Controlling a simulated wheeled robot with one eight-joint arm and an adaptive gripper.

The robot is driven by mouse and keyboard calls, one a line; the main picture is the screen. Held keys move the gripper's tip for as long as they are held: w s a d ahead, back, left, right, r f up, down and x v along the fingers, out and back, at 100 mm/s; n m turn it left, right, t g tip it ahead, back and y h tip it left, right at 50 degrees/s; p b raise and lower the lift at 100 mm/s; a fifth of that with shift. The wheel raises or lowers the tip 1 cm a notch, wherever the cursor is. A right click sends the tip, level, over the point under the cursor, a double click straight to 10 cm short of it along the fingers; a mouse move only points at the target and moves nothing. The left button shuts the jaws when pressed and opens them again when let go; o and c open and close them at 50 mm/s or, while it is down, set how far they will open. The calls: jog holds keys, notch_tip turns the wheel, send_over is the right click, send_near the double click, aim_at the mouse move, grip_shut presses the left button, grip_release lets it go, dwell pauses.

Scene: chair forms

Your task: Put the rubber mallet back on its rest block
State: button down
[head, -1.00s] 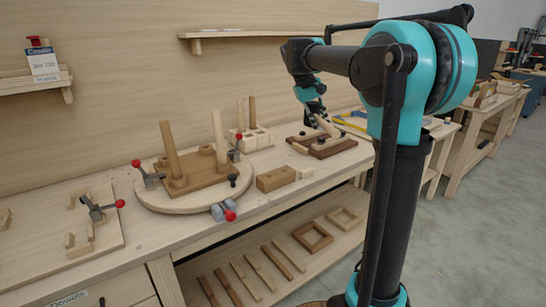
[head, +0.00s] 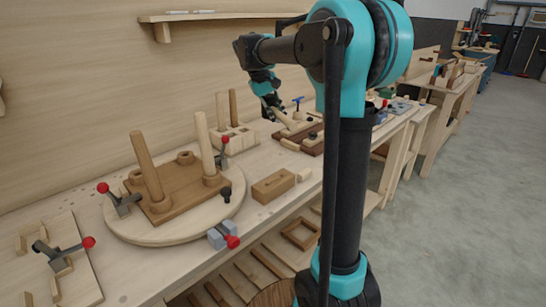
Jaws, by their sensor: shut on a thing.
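My gripper (head: 270,112) is at the back of the workbench, small in the head view, beside a pale wooden handle. It is shut on this handle, which I take to be the rubber mallet (head: 284,119). The handle slants down to the right over dark brown wooden pieces with black knobs (head: 312,135). The mallet's head cannot be made out clearly. A brown wooden block (head: 273,187) lies nearer on the bench, by the front edge, with a small pale block beside it. I cannot tell for certain which piece is the rest block.
A round board (head: 222,214) with upright pegs and red-tipped clamps fills the bench's middle. A pale pegged block (head: 234,141) stands behind it. A clamp fixture (head: 60,255) is at left. A wall shelf (head: 205,17) hangs above. Grey floor (head: 440,230) is open at right.

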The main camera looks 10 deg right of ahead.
notch_tip(320, 180, down, 16)
dwell(0.6)
jog(key=shift+f, duration=0.15)
jog(key=c, duration=1.4)
grip_release()
jog(key=v, duration=1.2)
jog(key=shift+s, duration=0.15)
